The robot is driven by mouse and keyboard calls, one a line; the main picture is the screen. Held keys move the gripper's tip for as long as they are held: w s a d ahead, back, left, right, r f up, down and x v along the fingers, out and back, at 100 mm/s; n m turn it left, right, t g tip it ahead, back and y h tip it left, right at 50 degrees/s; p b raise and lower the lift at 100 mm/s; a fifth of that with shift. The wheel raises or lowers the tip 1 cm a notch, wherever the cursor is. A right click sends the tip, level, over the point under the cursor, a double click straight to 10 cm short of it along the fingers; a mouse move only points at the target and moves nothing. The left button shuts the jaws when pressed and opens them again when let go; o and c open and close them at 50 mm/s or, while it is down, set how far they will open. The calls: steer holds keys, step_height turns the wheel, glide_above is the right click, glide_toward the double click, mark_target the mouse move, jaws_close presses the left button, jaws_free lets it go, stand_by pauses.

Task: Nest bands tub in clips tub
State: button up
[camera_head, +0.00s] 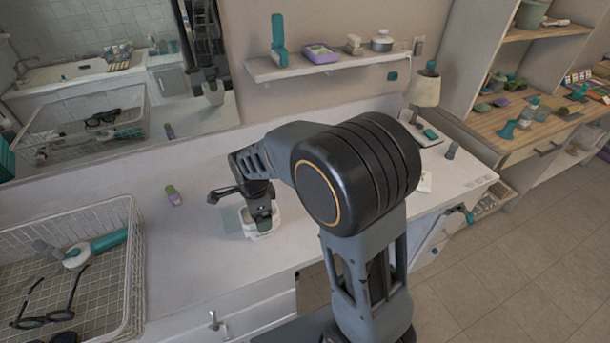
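A small white tub (269,234) stands on the white counter, under and around the tip of my gripper (262,214). I cannot make out a second tub or which one is for bands or clips. The mirror shows a whitish tub shape below my arm's reflection.
A wire basket (137,262) with glasses (50,305) and a teal-handled brush (95,247) stands at left. A lamp (424,88) is at right. A wall shelf (330,62) hangs above. The counter left of the tub is clear.

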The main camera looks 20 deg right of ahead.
steer(key=shift+r, duration=0.15)
step_height(320, 180, up, 8)
steer(key=p, duration=0.6)
steer(key=shift+s+f, duration=0.2)
stand_by(0.8)
step_height(320, 180, up, 14)
steer(key=s+d+f+n+t, duration=0.3)
steer(key=s+d+f+n, duration=0.2)
steer(key=s+n, duration=0.8)
steer(key=shift+d+n+t+b, duration=0.35)
steer(key=shift+d+n, duration=1.35)
steer(key=shift+n, duration=0.8)
